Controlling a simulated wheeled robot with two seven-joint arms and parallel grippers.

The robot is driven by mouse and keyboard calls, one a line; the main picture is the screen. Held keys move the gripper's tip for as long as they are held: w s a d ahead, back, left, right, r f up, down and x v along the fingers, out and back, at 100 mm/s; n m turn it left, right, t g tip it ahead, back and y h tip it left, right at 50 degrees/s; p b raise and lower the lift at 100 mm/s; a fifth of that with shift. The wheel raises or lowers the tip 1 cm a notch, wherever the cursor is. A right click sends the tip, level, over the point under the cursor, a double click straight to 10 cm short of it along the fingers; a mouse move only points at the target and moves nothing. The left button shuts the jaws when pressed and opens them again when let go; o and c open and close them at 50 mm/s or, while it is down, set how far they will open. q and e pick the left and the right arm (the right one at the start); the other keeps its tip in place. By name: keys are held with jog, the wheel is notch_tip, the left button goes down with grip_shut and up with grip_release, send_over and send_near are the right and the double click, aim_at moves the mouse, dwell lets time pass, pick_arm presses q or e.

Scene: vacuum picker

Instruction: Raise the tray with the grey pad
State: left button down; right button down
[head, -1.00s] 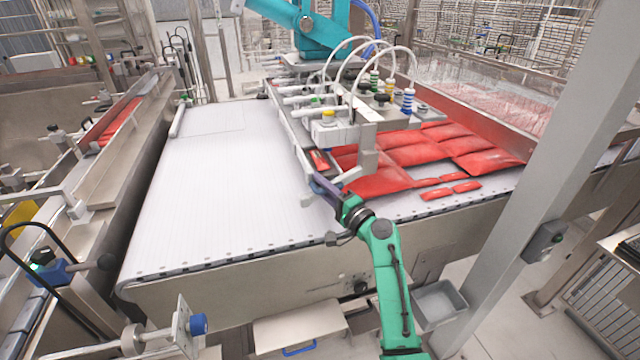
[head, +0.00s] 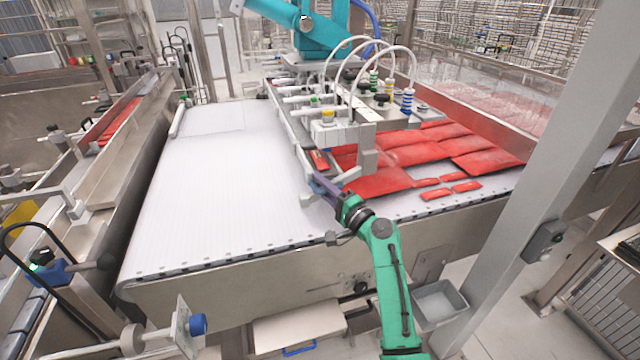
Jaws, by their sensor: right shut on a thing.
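My right gripper (head: 322,188), on the green arm, is shut at the near lower corner of the vacuum picker head (head: 338,134), on a pale frame part there. The jaws cover most of what they hold. A small red packet (head: 319,160) shows just above the jaws. I cannot clearly make out a tray with a grey pad. A grey open bin (head: 440,302) sits low, right of my green arm, apart from the gripper. My left gripper is not in view.
The white conveyor belt (head: 215,190) is bare left of the picker. Several red bags (head: 385,178) lie on its right part, close to my gripper. A grey post (head: 545,170) stands at the right. A pale box with a blue handle (head: 299,350) is below the belt.

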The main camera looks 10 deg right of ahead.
jog(key=d+r, duration=0.2)
jog(key=d, duration=0.1)
jog(key=shift+w+r, duration=0.15)
jog(key=shift+r, duration=0.05)
jog(key=c, duration=0.8)
grip_release()
jog(key=shift+d, duration=0.1)
jog(key=shift+c, duration=0.2)
jog(key=shift+f, duration=0.15)
jog(key=shift+f, duration=0.1)
